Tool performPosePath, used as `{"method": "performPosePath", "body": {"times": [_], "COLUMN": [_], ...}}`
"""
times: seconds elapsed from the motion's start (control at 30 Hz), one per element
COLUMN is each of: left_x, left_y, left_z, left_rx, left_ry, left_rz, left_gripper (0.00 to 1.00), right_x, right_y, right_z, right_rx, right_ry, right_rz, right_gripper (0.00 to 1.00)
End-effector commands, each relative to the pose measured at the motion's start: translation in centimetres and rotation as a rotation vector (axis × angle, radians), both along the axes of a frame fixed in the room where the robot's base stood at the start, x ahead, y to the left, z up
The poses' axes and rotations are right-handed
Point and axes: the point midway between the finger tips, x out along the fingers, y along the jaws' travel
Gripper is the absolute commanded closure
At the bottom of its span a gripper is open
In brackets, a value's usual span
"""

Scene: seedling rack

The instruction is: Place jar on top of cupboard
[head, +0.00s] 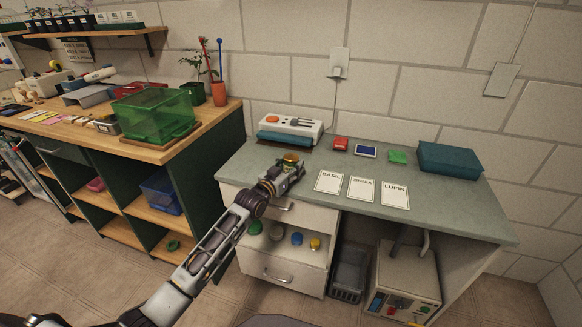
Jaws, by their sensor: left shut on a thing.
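My left arm reaches in from the lower left, and its gripper (291,172) is at the grey-green top of the white cupboard (250,172), near its front left. My right gripper is not in view.
Several small lidded things, including a blue one (297,238), sit in the cupboard's front below. A white and blue device (290,129) stands behind the jar. Labelled cards (362,189) lie to the right. A teal box (449,159) stands at the far right.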

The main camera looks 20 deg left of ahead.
Motion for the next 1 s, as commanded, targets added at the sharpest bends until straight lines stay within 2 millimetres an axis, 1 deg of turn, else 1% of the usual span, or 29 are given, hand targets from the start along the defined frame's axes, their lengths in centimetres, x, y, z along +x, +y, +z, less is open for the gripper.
{"method": "performPosePath", "body": {"times": [0.33, 0.37, 0.5, 1.0], "left_x": [0.01, 0.01, 0.01, -0.13], "left_y": [0.0, 0.0, 0.0, 0.03], "left_z": [-0.24, -0.25, -0.24, 0.04], "left_rx": [0.0, 0.0, 0.0, 0.0], "left_ry": [0.0, 0.001, 0.001, 0.001], "left_rz": [0.0, 0.0, 0.0, 0.0], "left_gripper": [0.79, 0.49, 0.31, 0.31], "right_x": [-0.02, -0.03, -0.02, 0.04], "right_y": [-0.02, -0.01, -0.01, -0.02], "right_z": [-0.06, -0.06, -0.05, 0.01], "right_rx": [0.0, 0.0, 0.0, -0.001], "right_ry": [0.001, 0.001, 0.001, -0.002], "right_rz": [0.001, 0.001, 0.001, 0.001], "right_gripper": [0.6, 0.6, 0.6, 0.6]}}
